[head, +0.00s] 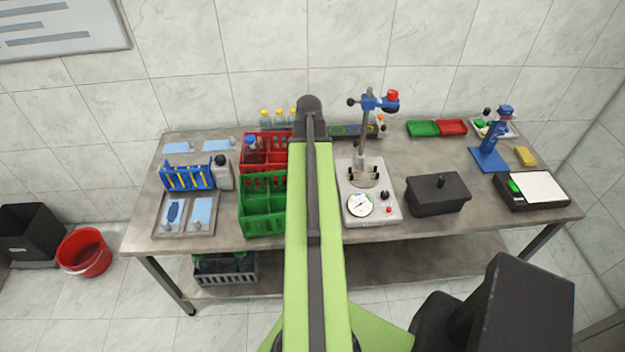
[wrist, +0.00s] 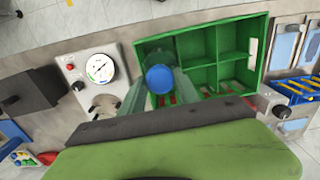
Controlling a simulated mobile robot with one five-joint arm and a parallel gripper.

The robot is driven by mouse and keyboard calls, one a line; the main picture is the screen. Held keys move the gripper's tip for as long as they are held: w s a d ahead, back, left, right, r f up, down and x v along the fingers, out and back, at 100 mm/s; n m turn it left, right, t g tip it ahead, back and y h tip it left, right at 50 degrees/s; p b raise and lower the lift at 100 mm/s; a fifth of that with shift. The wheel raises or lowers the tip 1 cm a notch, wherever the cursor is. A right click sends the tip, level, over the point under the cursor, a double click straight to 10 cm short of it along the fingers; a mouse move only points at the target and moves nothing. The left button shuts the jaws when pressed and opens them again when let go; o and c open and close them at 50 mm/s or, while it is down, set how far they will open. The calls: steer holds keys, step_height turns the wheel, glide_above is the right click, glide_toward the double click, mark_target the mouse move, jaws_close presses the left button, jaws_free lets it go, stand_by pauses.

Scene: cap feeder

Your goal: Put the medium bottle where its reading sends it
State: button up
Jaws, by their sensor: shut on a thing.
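My gripper (wrist: 161,88) is shut on a bottle with a blue cap (wrist: 160,79) in the wrist view. The cap faces the camera and hides most of the bottle's body, and its size is hard to judge. The bottle overlaps the end of the green crate (wrist: 268,45) nearest the gauge; I cannot tell how high it is. The green crate also shows in the head view (head: 262,226), beside the red crate (head: 268,135). The gauge (head: 360,205) is on a pale tester with a post; its reading is too small to tell. My arm hides the gripper in the head view.
A blue-capped dark bottle (head: 251,150) stands in the red crate. A black box (head: 438,194) is right of the tester. A grey crate (head: 226,269) with bottles sits on the lower shelf.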

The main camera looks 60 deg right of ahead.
step_height(320, 180, down, 3)
steer(key=shift+f+b, duration=0.2)
steer(key=shift+b, duration=1)
steer(key=shift+r, duration=0.2)
steer(key=shift+f, duration=0.15)
steer(key=o, duration=1.3)
step_height(320, 180, up, 12)
steer(key=p, duration=1.2)
